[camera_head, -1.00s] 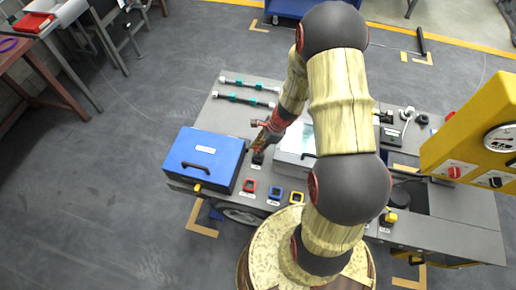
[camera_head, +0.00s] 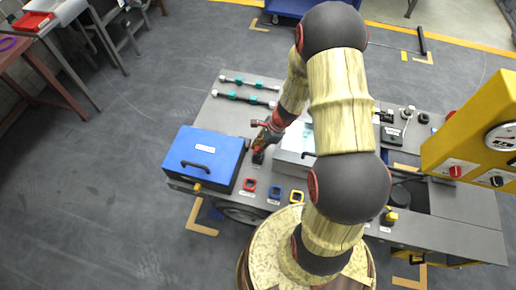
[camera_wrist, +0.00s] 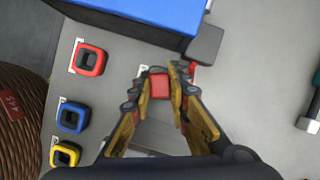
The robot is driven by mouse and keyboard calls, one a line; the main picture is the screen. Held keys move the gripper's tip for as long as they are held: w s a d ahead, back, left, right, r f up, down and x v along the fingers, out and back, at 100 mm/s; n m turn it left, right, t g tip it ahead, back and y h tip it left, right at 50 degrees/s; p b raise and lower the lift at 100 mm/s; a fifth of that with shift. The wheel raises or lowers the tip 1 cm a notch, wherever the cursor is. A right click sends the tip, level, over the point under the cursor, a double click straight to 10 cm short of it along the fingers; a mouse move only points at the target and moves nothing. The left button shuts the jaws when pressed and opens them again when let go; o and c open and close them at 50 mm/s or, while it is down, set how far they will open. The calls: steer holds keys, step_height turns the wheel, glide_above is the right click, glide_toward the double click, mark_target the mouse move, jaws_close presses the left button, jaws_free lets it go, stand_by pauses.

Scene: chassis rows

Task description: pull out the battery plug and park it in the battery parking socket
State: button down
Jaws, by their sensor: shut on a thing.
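My gripper (camera_wrist: 162,84) is shut on a red block, which I take to be the battery plug (camera_wrist: 159,87). In the head view, my gripper (camera_head: 262,146) points down at the deck, just right of the blue box. A dark block (camera_head: 258,158) sits directly under the fingertips beside a small white label. The fingers hide much of the plug, and I cannot tell whether it is seated in a socket or apart from it. Which socket is the parking socket cannot be read.
The blue box (camera_head: 207,160) stands close left of my gripper. Red (camera_head: 249,185), blue (camera_head: 275,192) and yellow (camera_head: 297,197) square sockets line the front edge. A pale box (camera_head: 292,150) stands to the right. Bars with teal bands (camera_head: 243,98) lie behind.

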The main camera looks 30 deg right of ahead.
steer(key=shift+f+b, duration=0.7)
steer(key=shift+f, duration=0.25)
steer(key=c, duration=1.7)
jaws_free()
steer(key=shift+o, duration=0.4)
steer(key=v, duration=1.2)
steer(key=shift+s, duration=0.1)
